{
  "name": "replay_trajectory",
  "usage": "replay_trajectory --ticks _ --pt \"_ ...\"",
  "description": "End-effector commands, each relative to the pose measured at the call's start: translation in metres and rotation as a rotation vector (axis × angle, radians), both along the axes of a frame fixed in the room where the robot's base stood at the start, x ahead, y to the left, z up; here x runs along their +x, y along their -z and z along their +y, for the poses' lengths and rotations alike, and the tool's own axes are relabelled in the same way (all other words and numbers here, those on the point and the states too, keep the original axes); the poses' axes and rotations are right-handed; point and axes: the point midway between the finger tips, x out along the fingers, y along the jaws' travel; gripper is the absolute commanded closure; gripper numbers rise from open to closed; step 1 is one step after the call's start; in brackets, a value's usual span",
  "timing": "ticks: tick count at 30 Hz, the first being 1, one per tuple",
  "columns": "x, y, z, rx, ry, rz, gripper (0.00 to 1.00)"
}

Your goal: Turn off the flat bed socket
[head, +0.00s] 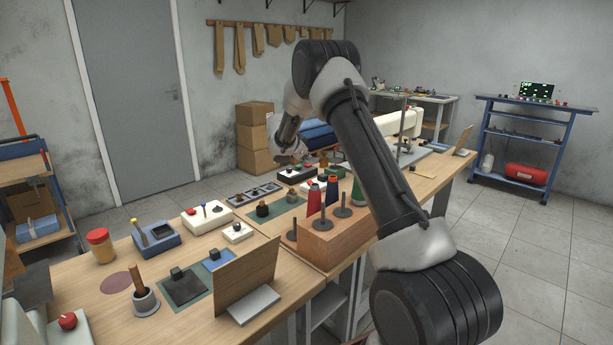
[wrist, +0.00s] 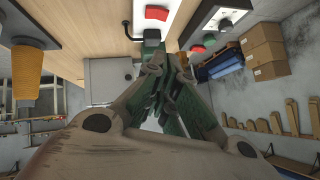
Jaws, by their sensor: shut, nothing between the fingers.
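My gripper (head: 282,157) is shut and empty above the far part of the workbench in the head view. In the wrist view its fingers (wrist: 160,68) meet in the middle. Just beyond the fingertips, a white housing carries a red rocker-like switch (wrist: 152,12), with a dark cord or hook beside it. A second red piece (wrist: 198,48) lies to the right of the fingertips. Neither is clearly touched. In the head view a low dark-and-white box (head: 297,174) sits below my gripper. I cannot tell which of these is the flat bed socket, nor any switch position.
A wooden block with dark pegs (head: 332,238) stands nearer on the bench (head: 85,278). A dark box with a white knobbed panel (wrist: 228,20) is close right in the wrist view. Cardboard boxes (head: 254,138) stand by the wall.

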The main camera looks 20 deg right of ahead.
Motion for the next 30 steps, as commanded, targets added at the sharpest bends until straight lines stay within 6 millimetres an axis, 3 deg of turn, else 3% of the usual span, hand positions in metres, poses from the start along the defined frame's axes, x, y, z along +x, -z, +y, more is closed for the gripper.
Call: replay_trajectory --ticks 7,11,23,30 --pt "0.001 0.003 -0.003 0.000 0.001 0.001 1.00" --pt "0.008 0.014 -0.012 0.001 0.002 0.003 1.00" --pt "0.047 0.069 -0.060 0.001 0.002 0.003 1.00" --pt "0.057 0.098 -0.055 -0.001 -0.002 0.003 1.00"
